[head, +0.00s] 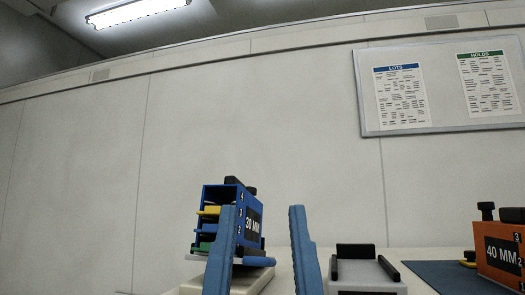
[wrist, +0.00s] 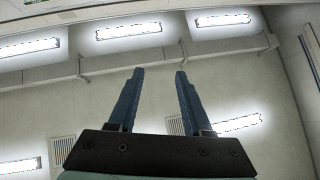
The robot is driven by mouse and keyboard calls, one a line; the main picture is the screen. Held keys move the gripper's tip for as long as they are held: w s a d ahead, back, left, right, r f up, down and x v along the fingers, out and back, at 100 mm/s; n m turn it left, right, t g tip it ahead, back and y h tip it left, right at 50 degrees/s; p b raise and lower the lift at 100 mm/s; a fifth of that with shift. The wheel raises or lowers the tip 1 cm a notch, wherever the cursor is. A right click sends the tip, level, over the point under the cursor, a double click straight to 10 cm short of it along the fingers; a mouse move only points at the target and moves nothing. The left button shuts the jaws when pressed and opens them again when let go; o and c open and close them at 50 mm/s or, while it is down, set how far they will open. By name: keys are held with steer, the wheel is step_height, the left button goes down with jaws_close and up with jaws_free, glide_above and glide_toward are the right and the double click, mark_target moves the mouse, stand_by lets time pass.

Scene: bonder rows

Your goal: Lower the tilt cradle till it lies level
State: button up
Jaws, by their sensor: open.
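A blue magazine (head: 253,222) marked 30 MM, with yellow, blue and green pieces in its open side, stands on a light grey plate (head: 262,261) at the lower middle of the head view. This plate looks like the tilt cradle; it sits above a pale base (head: 190,287), with a dark gap between them. Its exact tilt is hard to tell, as my left finger covers part of it. My gripper (head: 262,209) is open and empty, its blue fingers pointing up in front of the magazine. The wrist view shows the open fingers (wrist: 159,72) against the ceiling, without the cradle.
A grey holder (head: 365,272) with black rails stands right of my gripper. An orange magazine (head: 497,252) marked 40 MM is at the far right by a dark blue mat (head: 440,275). A notice board (head: 445,90) hangs on the wall.

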steer(key=shift+r+p, duration=1.3)
steer(key=shift+r, duration=0.55)
